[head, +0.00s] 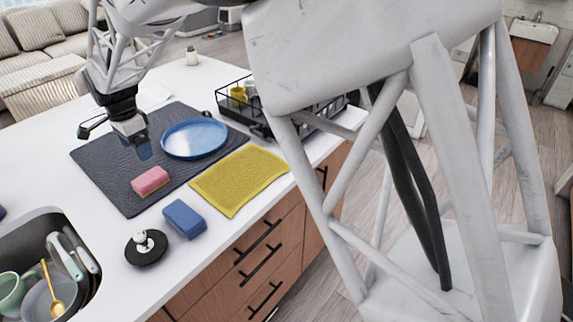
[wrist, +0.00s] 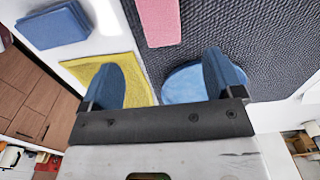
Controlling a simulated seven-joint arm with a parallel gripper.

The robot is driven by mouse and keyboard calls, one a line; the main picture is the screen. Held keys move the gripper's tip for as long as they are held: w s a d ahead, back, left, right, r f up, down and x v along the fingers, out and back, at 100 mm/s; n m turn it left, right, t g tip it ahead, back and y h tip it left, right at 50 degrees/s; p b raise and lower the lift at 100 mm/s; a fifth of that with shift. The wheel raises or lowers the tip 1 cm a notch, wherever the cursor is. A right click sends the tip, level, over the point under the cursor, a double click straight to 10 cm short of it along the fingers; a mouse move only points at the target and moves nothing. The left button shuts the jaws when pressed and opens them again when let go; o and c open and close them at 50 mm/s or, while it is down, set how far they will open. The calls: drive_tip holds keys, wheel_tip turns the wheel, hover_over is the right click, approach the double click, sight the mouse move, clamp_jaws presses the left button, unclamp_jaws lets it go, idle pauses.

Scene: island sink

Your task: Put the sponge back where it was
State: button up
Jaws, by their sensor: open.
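A pink sponge (head: 150,181) with a yellowish underside lies on the dark ribbed mat (head: 110,172), near its front edge. A blue sponge (head: 184,219) lies on the white counter in front of the yellow cloth. In the wrist view the pink sponge (wrist: 158,20) is at the top middle and the blue sponge (wrist: 53,26) at the top left. My gripper (head: 142,149) is above the mat, behind the pink sponge and left of the plate. Its blue fingers (wrist: 164,78) are spread apart with nothing between them.
A blue plate (head: 194,139) rests on the mat. A yellow cloth (head: 238,180) lies right of it. A black dish rack (head: 318,118) with a yellow mug stands behind. A round black item with a metal knob (head: 146,247) sits near the sink (head: 40,222), which holds dishes.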

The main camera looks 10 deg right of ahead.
drive_tip(key=s+d+r+n, duration=0.1)
drive_tip(key=s+d+r, duration=0.2)
drive_tip(key=d, duration=0.7)
drive_tip(key=s+d+r+n+t, duration=0.15)
drive_tip(key=s+d+r, duration=0.25)
drive_tip(key=d, duration=0.7)
drive_tip(key=s+d+r+n, duration=0.2)
drive_tip(key=s+d+r, duration=0.1)
drive_tip(key=d, duration=0.7)
drive_tip(key=s+d+f+n, duration=0.1)
drive_tip(key=s+d+n, duration=0.1)
drive_tip(key=s+d, duration=0.7)
drive_tip(key=s+d+f+n+t, duration=0.1)
drive_tip(key=s+d+f+n, duration=0.1)
drive_tip(key=s+d, duration=0.8)
drive_tip(key=s, duration=0.3)
drive_tip(key=shift+s+d, duration=0.15)
